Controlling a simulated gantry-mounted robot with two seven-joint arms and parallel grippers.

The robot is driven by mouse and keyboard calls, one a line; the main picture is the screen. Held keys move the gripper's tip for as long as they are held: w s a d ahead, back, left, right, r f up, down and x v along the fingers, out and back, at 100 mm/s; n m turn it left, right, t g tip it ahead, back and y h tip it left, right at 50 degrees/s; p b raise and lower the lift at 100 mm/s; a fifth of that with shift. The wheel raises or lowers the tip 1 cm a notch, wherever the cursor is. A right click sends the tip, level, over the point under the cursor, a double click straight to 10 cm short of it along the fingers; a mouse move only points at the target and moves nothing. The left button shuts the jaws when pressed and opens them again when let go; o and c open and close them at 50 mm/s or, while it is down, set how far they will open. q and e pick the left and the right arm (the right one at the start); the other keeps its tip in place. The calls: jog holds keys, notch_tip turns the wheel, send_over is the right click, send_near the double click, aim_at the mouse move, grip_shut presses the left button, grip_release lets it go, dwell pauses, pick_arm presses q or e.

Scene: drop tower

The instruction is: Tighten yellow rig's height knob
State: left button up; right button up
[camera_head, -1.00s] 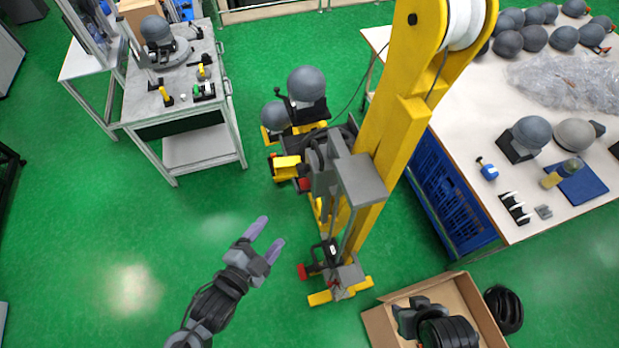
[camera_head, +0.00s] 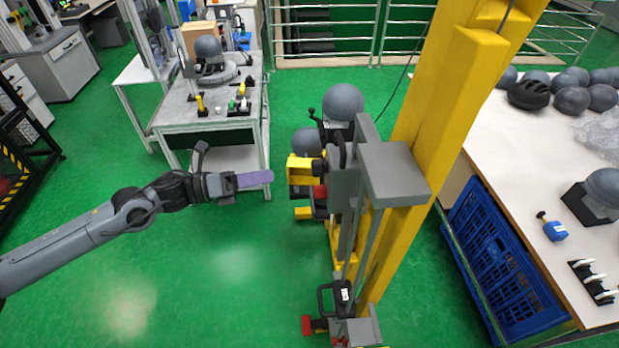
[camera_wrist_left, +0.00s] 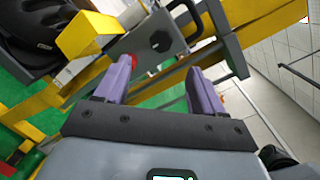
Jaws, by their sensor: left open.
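The yellow rig (camera_head: 425,105) stands in the middle of the head view, a tall yellow post with a grey carriage (camera_head: 395,172) and yellow arms on its left. My left gripper (camera_head: 272,178) is open and empty, left of the rig's yellow block (camera_head: 300,170) and apart from it in the picture. In the left wrist view, the open purple fingers (camera_wrist_left: 158,72) point at a grey plate (camera_wrist_left: 150,22) on the rig. A round black knob (camera_wrist_left: 162,40) on this plate lies between and beyond the fingertips. A small red part shows beside the left finger. My right gripper is out of view.
Grey headforms (camera_head: 343,102) sit at the rig's left side. A grey bench (camera_head: 190,112) stands behind at left; a white table (camera_head: 530,190) with headforms and a blue crate (camera_head: 500,255) stands at right. Green floor is free at front left.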

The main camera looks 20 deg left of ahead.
aim_at(320, 168)
pick_arm(q)
jog(key=p+x, duration=0.1)
jog(key=x, duration=1)
jog(key=shift+p, duration=0.3)
jog(key=c, duration=1.1)
jog(key=shift+o, duration=0.2)
